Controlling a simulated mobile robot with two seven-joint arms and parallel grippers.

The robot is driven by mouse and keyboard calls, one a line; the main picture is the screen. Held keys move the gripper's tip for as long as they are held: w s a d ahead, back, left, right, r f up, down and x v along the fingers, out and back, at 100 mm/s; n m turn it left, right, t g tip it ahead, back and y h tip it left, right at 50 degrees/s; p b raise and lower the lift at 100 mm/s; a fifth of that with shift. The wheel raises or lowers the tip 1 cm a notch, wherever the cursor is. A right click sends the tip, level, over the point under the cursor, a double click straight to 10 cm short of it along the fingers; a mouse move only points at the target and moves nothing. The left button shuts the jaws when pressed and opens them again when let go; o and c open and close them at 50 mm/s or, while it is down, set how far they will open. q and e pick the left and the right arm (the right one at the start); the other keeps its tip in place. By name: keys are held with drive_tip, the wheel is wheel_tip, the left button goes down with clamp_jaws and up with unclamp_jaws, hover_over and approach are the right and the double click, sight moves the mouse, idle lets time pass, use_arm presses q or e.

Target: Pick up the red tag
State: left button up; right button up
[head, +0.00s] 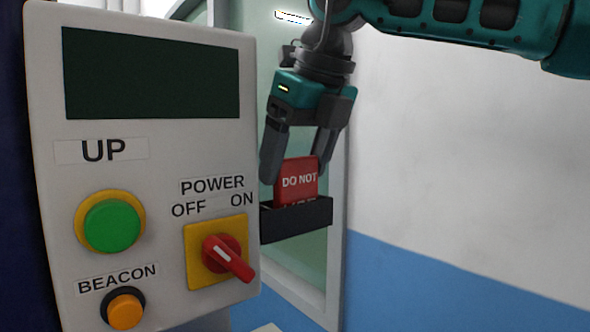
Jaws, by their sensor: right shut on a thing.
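The red tag (297,181) with white "DO NOT" lettering stands upright in a small black holder (300,221). The tag's lower part is hidden behind the holder's front wall. My right gripper (294,172) comes down from above with one finger on each side of the tag, and it is shut on the tag. My left gripper is not in view.
A grey control panel (160,158) fills the left, close to the holder. It has a green UP button (112,226), an orange BEACON button (126,311) and a red rotary power switch (228,258). A white and blue wall (450,150) lies to the right.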

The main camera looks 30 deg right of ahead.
wheel_tip(320, 180, up, 6)
drive_tip(key=shift+r, duration=0.2)
drive_tip(key=s+b, duration=0.1)
drive_tip(key=s, duration=0.5)
drive_tip(key=s+d+b, duration=0.1)
drive_tip(key=s, duration=0.6)
drive_tip(key=s+b, duration=0.1)
drive_tip(key=s, duration=0.5)
drive_tip(key=shift+s+d+f, duration=0.1)
drive_tip(key=shift+s+d, duration=0.15)
drive_tip(key=shift+s, duration=0.1)
